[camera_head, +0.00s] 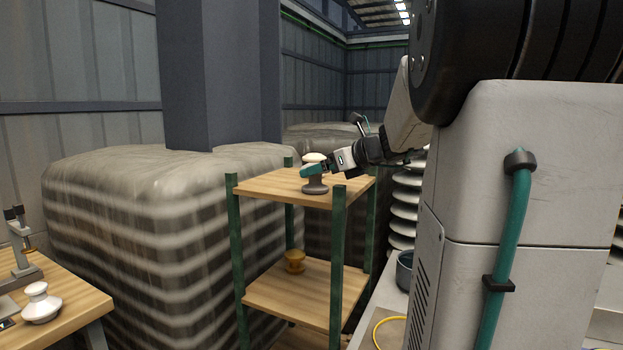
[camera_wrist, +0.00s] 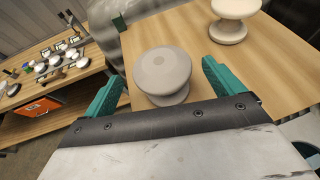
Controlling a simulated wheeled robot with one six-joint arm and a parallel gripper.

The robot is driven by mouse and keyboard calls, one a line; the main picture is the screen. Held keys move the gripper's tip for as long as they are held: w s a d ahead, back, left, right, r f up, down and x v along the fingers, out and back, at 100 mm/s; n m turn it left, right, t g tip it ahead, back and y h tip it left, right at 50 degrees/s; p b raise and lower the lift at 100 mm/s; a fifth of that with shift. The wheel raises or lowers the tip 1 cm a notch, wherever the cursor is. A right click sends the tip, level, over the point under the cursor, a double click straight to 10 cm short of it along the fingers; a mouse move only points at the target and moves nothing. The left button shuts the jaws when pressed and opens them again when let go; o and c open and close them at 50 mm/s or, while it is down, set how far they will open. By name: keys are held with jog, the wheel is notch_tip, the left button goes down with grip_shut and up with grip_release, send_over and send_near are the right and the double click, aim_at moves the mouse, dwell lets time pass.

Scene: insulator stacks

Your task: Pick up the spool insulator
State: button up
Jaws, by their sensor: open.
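A grey spool-shaped insulator (camera_wrist: 162,72) stands upright on the top wooden shelf (camera_head: 262,184). It also shows in the head view (camera_head: 315,188), partly hidden by my gripper. My gripper (camera_wrist: 160,74) is open, with one teal finger on each side of the grey spool. I see gaps between the fingers and its top, and cannot tell whether they touch it lower down. A cream spool-shaped insulator (camera_wrist: 236,22) stands farther back on the same shelf, apart from the fingers. In the head view its pale top (camera_head: 314,157) shows behind my gripper.
A brown insulator (camera_head: 294,262) stands on the lower shelf. Green posts (camera_head: 337,240) rise at the shelf corners. A wooden table (camera_head: 75,318) at left holds a white insulator (camera_head: 41,303). Wrapped bales (camera_head: 150,220) stand behind. The wrist view shows a cluttered bench (camera_wrist: 45,80) at left.

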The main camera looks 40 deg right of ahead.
jog(key=x, duration=0.5)
jog(key=shift+d, duration=0.15)
jog(key=shift+r, duration=0.1)
jog(key=c, duration=1.3)
jog(key=shift+c, duration=0.2)
jog(key=shift+r, duration=0.1)
